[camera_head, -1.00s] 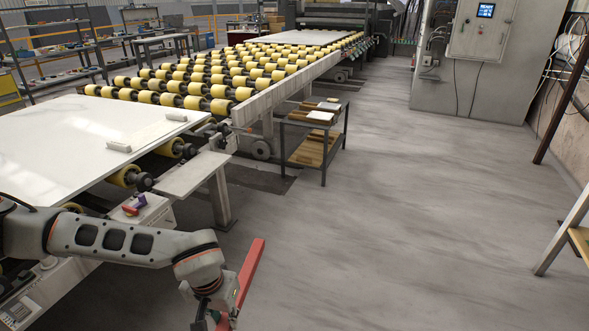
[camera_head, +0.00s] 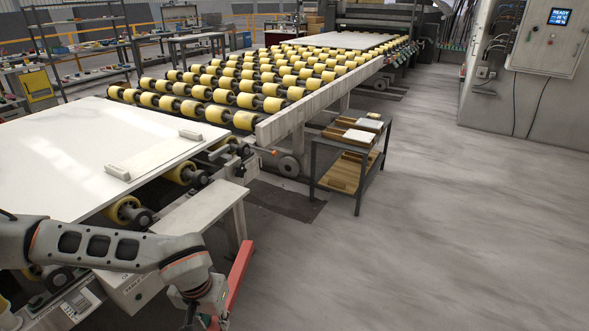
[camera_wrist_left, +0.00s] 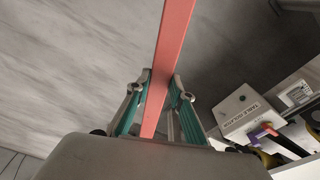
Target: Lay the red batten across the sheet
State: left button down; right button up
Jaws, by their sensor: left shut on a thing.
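The red batten (camera_head: 239,277) is in my left gripper (camera_head: 213,318), at the bottom of the head view, over the floor to the right of the sheet. In the left wrist view the batten (camera_wrist_left: 172,50) runs up between the two fingers of the gripper (camera_wrist_left: 157,96), which are shut on it. The white sheet (camera_head: 60,150) lies flat on the roller line at the left, apart from the batten. My right gripper is not in view.
A yellow roller conveyor (camera_head: 225,95) runs back from the sheet. A small cart (camera_head: 345,165) stands beside it. A control box (camera_wrist_left: 243,108) with a purple and orange item is near the gripper. The floor (camera_head: 430,240) at the right is clear.

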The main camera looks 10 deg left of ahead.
aim_at(156, 158)
jog(key=i+u, duration=0.2)
jog(key=i, duration=0.35)
jog(key=i+l+u, duration=0.2)
jog(key=i, duration=0.35)
jog(key=i+l+u, duration=0.2)
jog(key=i+u, duration=0.15)
jog(key=i+l+u, duration=0.35)
jog(key=i, duration=0.1)
